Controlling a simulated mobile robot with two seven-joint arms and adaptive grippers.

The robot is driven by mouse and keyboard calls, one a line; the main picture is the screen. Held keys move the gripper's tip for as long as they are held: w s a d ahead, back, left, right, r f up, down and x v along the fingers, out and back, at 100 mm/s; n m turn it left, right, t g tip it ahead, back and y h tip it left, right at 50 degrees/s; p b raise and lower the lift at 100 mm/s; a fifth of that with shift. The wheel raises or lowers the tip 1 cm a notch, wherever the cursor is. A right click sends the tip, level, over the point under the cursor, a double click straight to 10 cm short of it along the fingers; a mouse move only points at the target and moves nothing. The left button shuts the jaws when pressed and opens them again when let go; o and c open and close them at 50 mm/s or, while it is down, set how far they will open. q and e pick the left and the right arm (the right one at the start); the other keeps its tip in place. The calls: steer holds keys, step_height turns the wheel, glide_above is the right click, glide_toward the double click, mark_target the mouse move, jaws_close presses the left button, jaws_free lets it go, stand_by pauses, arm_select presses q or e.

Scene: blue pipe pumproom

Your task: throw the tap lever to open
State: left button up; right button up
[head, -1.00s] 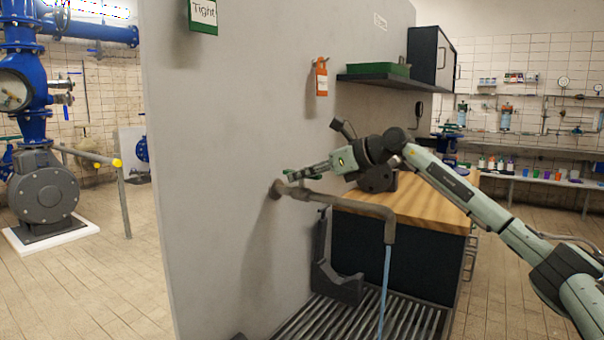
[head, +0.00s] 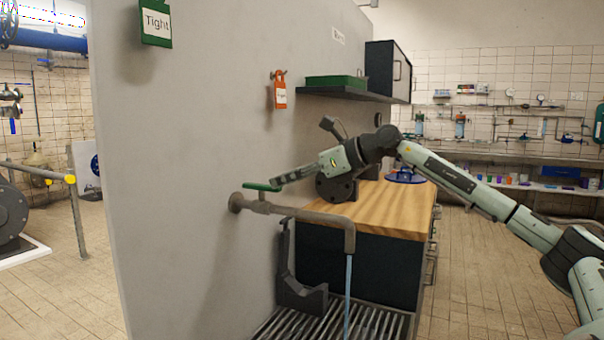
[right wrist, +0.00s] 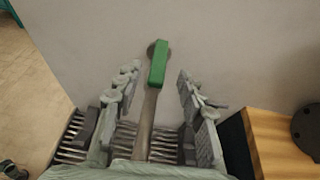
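The tap is a grey-brown pipe (head: 300,212) coming out of the grey wall, with a downturned spout. Its green lever (head: 262,187) sits on top near the wall. In the right wrist view the lever (right wrist: 158,63) lies roughly along the pipe (right wrist: 147,120). A thin blue stream of water (head: 348,290) hangs below the spout. My right gripper (head: 278,181) is just above the pipe, beside the lever's outer end. In the right wrist view its two fingers (right wrist: 158,88) are spread apart, with the lever ahead between them and no grip on it. My left gripper is out of view.
A slatted metal grate (head: 375,322) lies under the spout. A dark bracket (head: 300,292) stands by the wall. A wooden-topped cabinet (head: 395,208) is behind my arm.

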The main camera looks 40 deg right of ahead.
steer(key=shift+v, duration=2.3)
steer(key=shift+a, duration=0.1)
